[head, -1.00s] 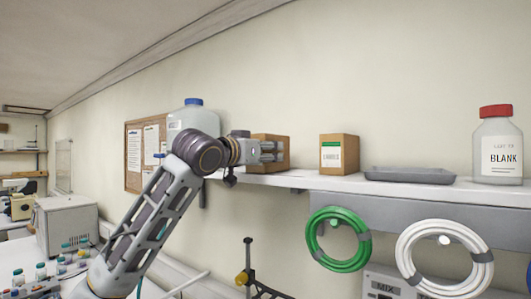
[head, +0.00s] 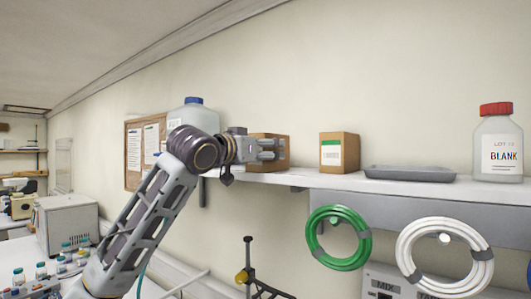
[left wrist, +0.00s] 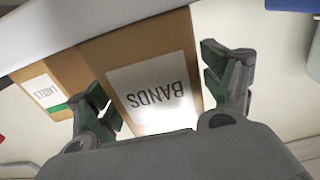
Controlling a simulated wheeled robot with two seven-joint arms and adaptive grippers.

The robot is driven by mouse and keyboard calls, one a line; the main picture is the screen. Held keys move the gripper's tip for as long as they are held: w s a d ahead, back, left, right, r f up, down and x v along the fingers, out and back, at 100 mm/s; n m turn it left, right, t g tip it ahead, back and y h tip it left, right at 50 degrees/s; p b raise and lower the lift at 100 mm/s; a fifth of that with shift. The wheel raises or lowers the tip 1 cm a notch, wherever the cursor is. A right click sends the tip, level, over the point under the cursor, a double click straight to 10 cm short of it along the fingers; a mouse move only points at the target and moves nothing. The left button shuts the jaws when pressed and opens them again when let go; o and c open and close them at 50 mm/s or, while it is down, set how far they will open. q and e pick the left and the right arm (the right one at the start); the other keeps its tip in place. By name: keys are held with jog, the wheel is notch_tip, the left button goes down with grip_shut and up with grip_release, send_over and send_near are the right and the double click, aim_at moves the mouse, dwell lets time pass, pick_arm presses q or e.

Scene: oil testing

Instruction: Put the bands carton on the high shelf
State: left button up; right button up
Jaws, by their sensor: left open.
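The bands carton (head: 271,166), a brown box, stands on the wall shelf and is partly hidden behind my left gripper (head: 270,149) in the head view. In the left wrist view the carton's white BANDS label (left wrist: 152,92) faces the camera, upside down. My left gripper is open, with one finger toward each side of the carton's front. I cannot tell whether the fingers touch it. The high shelf (head: 305,179) is a white ledge along the wall. My right gripper is not in view.
A labels carton (head: 339,152), a grey tray (head: 410,174) and a red-capped BLANK bottle (head: 497,150) stand to the right on the shelf. A blue-capped jug (head: 194,116) is at the left. Green (head: 338,237) and white (head: 444,256) hose coils hang below.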

pick_arm(q)
jog(key=b+v, duration=0.3)
jog(key=v, duration=0.8)
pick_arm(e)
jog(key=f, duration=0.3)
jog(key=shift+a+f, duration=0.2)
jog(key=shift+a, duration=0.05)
pick_arm(q)
jog(key=shift+f, duration=0.1)
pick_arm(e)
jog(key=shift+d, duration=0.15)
pick_arm(q)
jog(key=shift+a, duration=0.15)
